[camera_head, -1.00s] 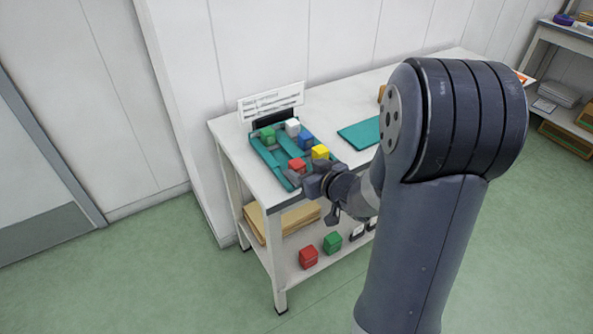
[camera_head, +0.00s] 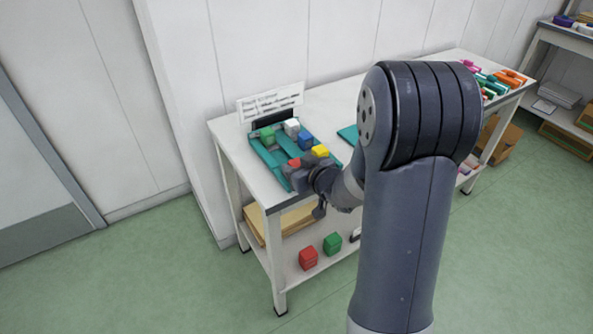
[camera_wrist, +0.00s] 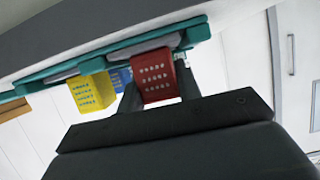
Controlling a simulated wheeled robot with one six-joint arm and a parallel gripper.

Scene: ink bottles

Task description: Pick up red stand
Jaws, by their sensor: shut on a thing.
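The red stand (camera_wrist: 154,76) is a small red block with rows of pale marks, seen close in the wrist view between my fingers. In the head view only a bit of the red stand (camera_head: 295,162) shows, at the front left of the teal tray (camera_head: 256,148). My gripper (camera_head: 297,172) is shut on it at the tray's near edge. In the wrist view my gripper (camera_wrist: 158,88) has one finger on each side of the red stand. The stand appears at the tray's edge; I cannot tell whether it still touches the tray.
A yellow block (camera_head: 320,151), blue block (camera_head: 306,140), white block (camera_head: 292,127) and green block (camera_head: 268,137) stand in the tray close by. A sign (camera_head: 270,102) is behind. Another red block (camera_head: 308,258) and green block (camera_head: 332,243) sit on the lower shelf.

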